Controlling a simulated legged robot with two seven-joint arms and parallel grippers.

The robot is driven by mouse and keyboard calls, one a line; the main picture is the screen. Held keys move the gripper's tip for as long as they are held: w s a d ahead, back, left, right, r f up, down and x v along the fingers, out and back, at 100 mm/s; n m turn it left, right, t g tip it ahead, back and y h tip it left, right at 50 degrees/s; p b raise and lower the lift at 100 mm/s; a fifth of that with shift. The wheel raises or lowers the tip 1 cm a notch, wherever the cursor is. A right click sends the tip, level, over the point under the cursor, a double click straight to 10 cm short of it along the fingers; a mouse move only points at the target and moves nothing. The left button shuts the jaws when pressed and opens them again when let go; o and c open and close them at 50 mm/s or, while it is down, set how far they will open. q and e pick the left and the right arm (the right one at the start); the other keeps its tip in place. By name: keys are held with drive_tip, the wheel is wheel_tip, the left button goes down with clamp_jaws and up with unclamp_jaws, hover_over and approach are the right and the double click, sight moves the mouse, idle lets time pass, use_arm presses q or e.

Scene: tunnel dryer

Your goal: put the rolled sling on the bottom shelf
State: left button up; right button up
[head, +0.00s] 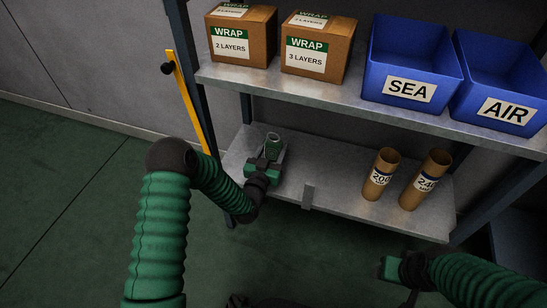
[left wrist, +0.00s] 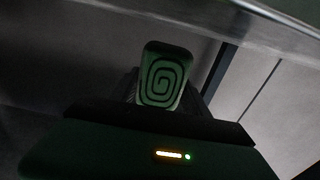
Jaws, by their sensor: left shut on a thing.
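The rolled sling (left wrist: 163,77) is a green roll with a dark spiral on its end, seen in the left wrist view. In the head view the rolled sling (head: 272,142) shows as a small green roll over the left part of the bottom shelf (head: 330,165). My left gripper (head: 268,158) is shut on it. Whether the roll touches the shelf I cannot tell. My right gripper (head: 392,268) is at the lower right, in front of and below the shelf; its fingers are not clear.
Two cardboard tubes, marked 200 (head: 381,174) and 240 (head: 426,180), stand on the right of the bottom shelf. The upper shelf (head: 330,97) holds two WRAP boxes (head: 241,38) (head: 317,46) and blue SEA (head: 410,60) and AIR (head: 500,82) bins. A grey tab (head: 308,196) sits at the bottom shelf's front edge.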

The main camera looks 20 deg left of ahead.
use_arm(q)
wheel_tip(320, 180, down, 3)
drive_tip(key=shift+r+b, duration=0.2)
drive_tip(key=shift+b, duration=0.1)
drive_tip(key=shift+r, duration=0.25)
drive_tip(key=o, duration=1.7)
drive_tip(key=shift+c, duration=0.2)
use_arm(e)
drive_tip(key=shift+x, duration=0.9)
use_arm(q)
drive_tip(key=shift+s+p, duration=0.1)
drive_tip(key=shift+p, duration=0.2)
use_arm(e)
drive_tip(key=shift+s+r, duration=0.1)
drive_tip(key=shift+s, duration=0.1)
